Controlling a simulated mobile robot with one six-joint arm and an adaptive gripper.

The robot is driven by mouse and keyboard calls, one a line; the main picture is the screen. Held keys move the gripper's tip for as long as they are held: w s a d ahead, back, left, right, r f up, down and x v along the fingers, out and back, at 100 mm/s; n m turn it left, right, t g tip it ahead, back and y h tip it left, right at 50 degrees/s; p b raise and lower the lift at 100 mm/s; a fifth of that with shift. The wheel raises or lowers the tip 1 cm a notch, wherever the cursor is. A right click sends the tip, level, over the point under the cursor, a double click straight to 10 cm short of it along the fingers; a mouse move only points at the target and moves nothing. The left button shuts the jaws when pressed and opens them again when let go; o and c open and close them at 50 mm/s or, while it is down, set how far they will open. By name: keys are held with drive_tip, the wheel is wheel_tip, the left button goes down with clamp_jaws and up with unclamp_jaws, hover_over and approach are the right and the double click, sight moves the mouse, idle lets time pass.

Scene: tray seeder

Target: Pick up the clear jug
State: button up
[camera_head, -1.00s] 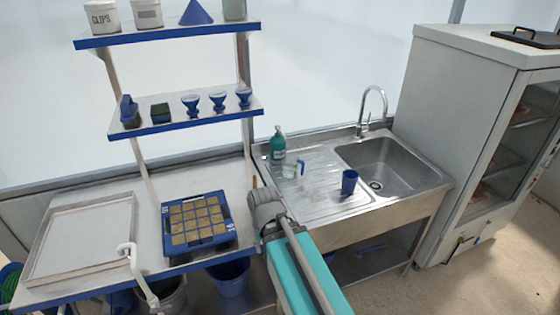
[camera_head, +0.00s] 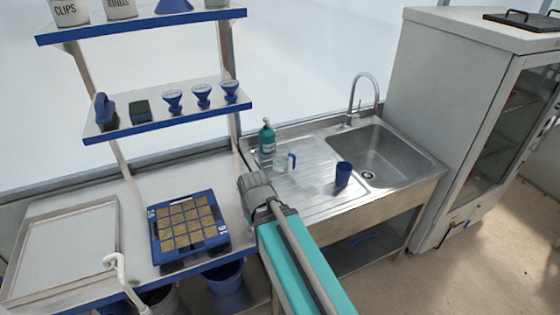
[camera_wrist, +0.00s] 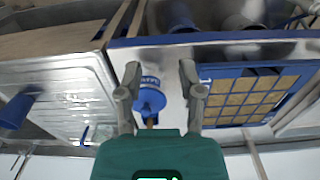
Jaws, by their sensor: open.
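The clear jug (camera_head: 281,162) stands on the ribbed drainboard of the sink unit, with a blue handle on its right side. It is see-through and faint against the steel. In the wrist view a thin blue strip (camera_wrist: 84,135) at the lower left looks like its handle; the clear body is hard to make out there. My gripper (camera_wrist: 160,72) is open and empty, its two fingers apart above the bench edge beside the drainboard. In the head view my arm hides the fingers, which are left of and nearer than the jug.
A teal pump bottle (camera_head: 267,138) stands close behind-left of the jug. A blue cup (camera_head: 343,174) stands to its right, near the sink basin (camera_head: 385,160). A blue round object (camera_wrist: 151,98) shows between my fingers, below them. A blue seed tray (camera_head: 162,246) lies left.

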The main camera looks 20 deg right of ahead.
drive_tip(key=shift+w, duration=0.1)
drive_tip(key=m+t+h+b, duration=0.4)
drive_tip(key=t+h+b, duration=0.1)
drive_tip(key=t+b, duration=0.7)
approach(283, 160)
wheel_tip(283, 160, up, 4)
drive_tip(key=s+d, duration=0.1)
drive_tip(key=d, duration=0.2)
drive_tip(key=shift+w+d+r, duration=0.1)
drive_tip(key=shift+d+r, duration=0.1)
drive_tip(key=b+x, duration=0.3)
drive_tip(key=x, duration=0.5)
drive_tip(key=shift+w+f, duration=0.25)
